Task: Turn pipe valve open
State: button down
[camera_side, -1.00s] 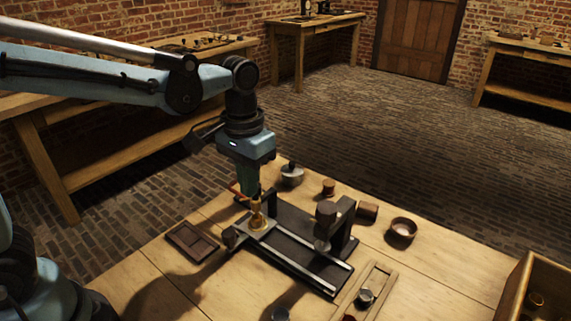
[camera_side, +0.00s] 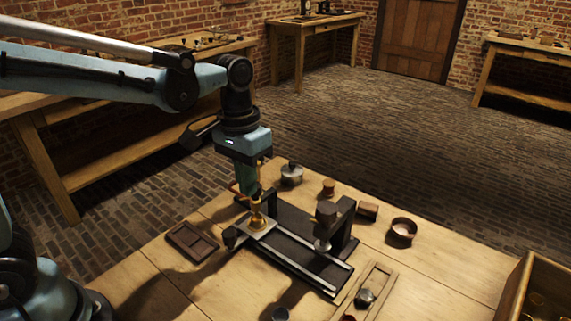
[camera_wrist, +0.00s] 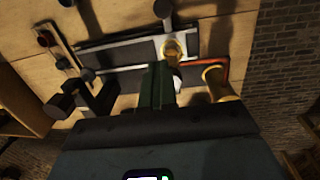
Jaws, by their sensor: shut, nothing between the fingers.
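The brass valve (camera_side: 257,216) stands upright on a pale plate at the near-left end of a dark railed fixture (camera_side: 300,262). A thin reddish lever (camera_side: 235,188) shows beside my gripper, left of and above the valve. In the wrist view the brass valve (camera_wrist: 174,48) is just beyond the fingers, and the red lever (camera_wrist: 205,62) runs to its right toward a brass cylinder (camera_wrist: 216,82). My gripper (camera_side: 251,190) points down close to the valve top; its green fingers (camera_wrist: 157,88) are together and empty. Whether they touch the lever is unclear.
A dark clamp post (camera_side: 328,220) rises at the fixture's right. A lidded pot (camera_side: 291,174), a small wooden cup (camera_side: 328,187) and a bowl (camera_side: 402,231) stand behind. A dark tray (camera_side: 192,241) lies left; a wooden crate (camera_side: 515,285) is at right.

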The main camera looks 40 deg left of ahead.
jog(key=shift+a+f+y, duration=0.25)
jog(key=shift+a+f, duration=0.05)
jog(key=shift+a, duration=0.25)
jog(key=shift+a+f+y, duration=0.25)
jog(key=shift+a, duration=0.25)
notch_tip(320, 180, up, 6)
jog(key=shift+s+d, duration=0.2)
jog(key=shift+s, duration=0.15)
